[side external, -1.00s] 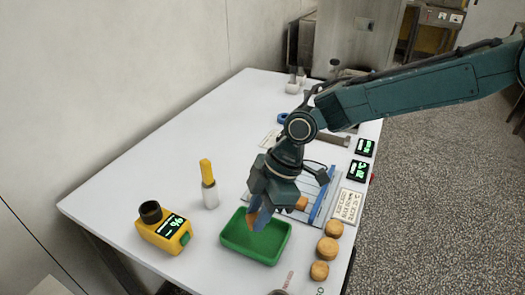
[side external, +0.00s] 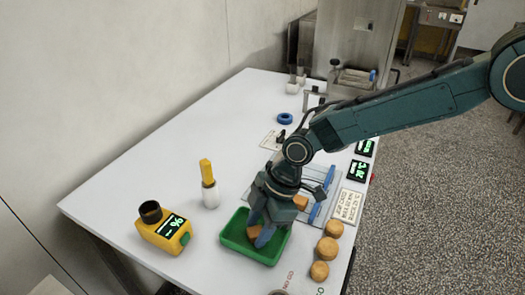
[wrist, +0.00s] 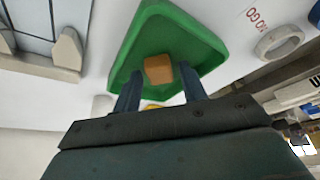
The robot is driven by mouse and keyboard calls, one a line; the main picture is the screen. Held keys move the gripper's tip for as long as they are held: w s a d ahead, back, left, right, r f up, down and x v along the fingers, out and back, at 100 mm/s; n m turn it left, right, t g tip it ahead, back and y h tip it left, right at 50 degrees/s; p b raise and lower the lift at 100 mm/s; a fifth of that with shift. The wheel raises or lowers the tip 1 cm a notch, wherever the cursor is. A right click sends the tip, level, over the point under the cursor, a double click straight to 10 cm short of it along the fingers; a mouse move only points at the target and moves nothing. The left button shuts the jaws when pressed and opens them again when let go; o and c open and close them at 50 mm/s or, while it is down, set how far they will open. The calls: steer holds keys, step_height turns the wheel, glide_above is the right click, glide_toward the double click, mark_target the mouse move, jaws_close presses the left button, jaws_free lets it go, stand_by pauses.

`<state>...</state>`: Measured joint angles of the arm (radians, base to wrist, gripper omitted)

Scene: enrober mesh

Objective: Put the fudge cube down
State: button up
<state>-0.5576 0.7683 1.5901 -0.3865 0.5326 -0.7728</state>
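The orange-brown fudge cube (wrist: 158,69) rests in the green tray (wrist: 205,40), seen in the wrist view. In the side view the cube (side external: 254,231) shows partly behind my fingers, inside the tray (side external: 228,243). My gripper (side external: 258,236) reaches down into the tray. In the wrist view its two blue fingers (wrist: 158,80) stand on either side of the cube with a visible gap on each side, so it is open. Another orange-brown piece (side external: 300,202) lies by the blue-edged mesh frame (side external: 317,208), partly hidden by my gripper.
Several round brown pieces (side external: 328,248) line the table's right edge by a written card (side external: 347,206). A yellow meter (side external: 165,232) and a yellow-handled brush (side external: 208,184) stand left of the tray. The back left of the white table (side external: 200,130) is clear.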

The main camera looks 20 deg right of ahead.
steer(key=shift+o, duration=0.2)
steer(key=shift+r, duration=0.15)
steer(key=v, duration=1.2)
stand_by(0.5)
steer(key=s+d+r+m+t+h, duration=0.15)
steer(key=s+d+r+m, duration=0.35)
steer(key=d, duration=0.5)
steer(key=s+d+r+m+t, duration=0.2)
steer(key=s+d+r+m, duration=0.15)
steer(key=d+r, duration=0.45)
steer(key=s+d+f+m+t+h, duration=0.2)
steer(key=s+d+m, duration=0.7)
steer(key=s+d, duration=0.5)
steer(key=shift+s+d+h, duration=0.15)
steer(key=shift+s+h, duration=0.3)
steer(key=shift+s, duration=0.6)
